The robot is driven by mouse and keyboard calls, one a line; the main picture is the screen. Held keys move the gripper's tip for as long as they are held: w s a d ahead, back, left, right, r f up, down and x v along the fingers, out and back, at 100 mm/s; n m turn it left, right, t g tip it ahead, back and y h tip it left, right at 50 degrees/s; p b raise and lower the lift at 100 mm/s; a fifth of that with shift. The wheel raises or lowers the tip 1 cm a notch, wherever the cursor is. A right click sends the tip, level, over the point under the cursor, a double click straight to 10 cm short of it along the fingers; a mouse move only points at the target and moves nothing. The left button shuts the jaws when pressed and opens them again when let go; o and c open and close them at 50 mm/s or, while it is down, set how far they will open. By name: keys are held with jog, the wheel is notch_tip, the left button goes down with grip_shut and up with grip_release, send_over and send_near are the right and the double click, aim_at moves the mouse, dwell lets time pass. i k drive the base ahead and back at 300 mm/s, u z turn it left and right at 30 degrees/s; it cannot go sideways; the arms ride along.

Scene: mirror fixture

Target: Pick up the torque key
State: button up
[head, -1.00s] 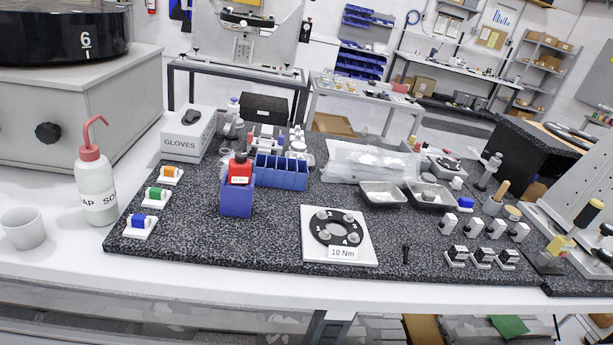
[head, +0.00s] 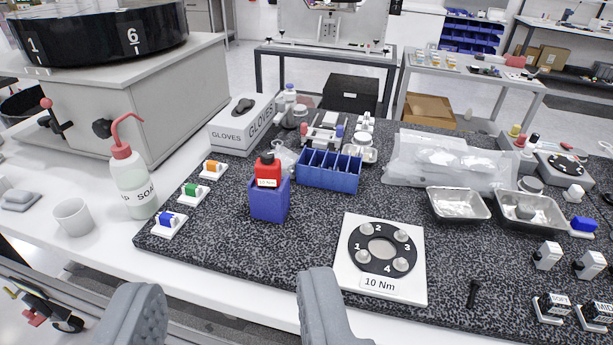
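The likely torque key (head: 268,172) is a red tool with a black top and a small white label. It stands upright in a blue block holder (head: 269,204) on the speckled black mat; its lower part is hidden inside the block. My gripper (head: 232,283) shows as two grey fingers at the bottom edge. They are wide apart and empty, on the near side of the holder and apart from it. A white plate (head: 350,283) marked 10 Nm, with a black ring and numbered bolts, lies right of the holder.
A blue rack (head: 329,172) stands close behind the holder on its right. A soap bottle (head: 131,183), a cup (head: 74,218) and small coloured blocks are at left. A glove box (head: 243,124) is behind. A small black peg (head: 473,294) and metal trays (head: 458,204) are at right.

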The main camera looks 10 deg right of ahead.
aim_at(269, 176)
jog(key=z, duration=0.1)
jog(key=i, duration=1)
jog(key=u, duration=0.1)
